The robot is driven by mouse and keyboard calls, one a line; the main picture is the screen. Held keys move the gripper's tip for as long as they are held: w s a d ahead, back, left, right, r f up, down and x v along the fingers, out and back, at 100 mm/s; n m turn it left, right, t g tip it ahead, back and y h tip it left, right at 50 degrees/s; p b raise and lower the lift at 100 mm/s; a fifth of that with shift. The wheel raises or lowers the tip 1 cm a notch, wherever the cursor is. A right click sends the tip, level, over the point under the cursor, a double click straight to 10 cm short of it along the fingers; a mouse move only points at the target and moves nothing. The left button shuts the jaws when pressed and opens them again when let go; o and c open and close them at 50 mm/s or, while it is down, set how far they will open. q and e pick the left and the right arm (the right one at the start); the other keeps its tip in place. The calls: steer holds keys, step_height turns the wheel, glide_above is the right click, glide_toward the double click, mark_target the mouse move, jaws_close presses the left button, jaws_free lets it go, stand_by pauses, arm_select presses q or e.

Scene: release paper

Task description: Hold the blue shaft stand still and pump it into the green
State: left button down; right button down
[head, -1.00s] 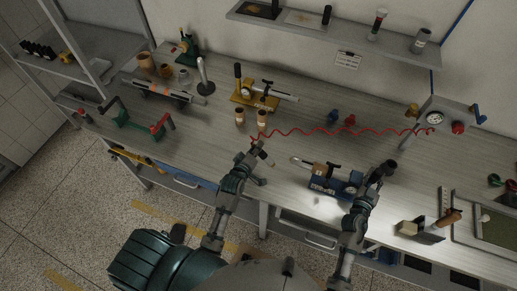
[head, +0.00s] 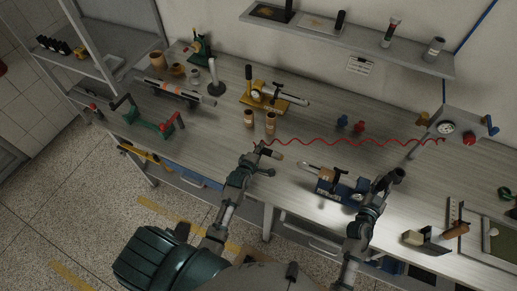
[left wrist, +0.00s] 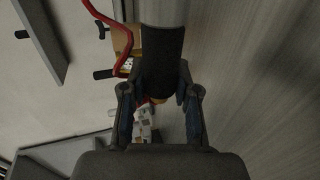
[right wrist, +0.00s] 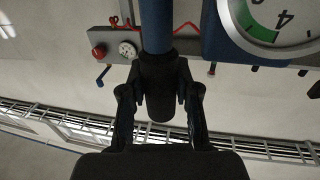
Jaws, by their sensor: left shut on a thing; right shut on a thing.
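The blue shaft stand (head: 347,188) sits on the bench right of the middle, with a light shaft end (head: 309,167) pointing left. My right gripper (head: 393,178) is at its right end. In the right wrist view, the right gripper (right wrist: 160,95) is shut on the black grip (right wrist: 160,75) of a blue shaft. A dial with a green zone (right wrist: 265,28) is close by. My left gripper (head: 264,157) is above the bench, left of the stand and apart from it. In the left wrist view, the left gripper (left wrist: 162,100) is shut on a grey rod's black sleeve (left wrist: 162,65).
A coiled red hose (head: 340,141) runs from a wall box with a gauge (head: 446,127) to near my left gripper. A yellow stand (head: 265,103) and two copper cylinders (head: 270,122) stand behind.

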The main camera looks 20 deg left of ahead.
mark_target(274, 157)
arm_select(q)
steer(key=shift+d, duration=2.45)
steer(key=shift+d, duration=0.95)
stand_by(4.2)
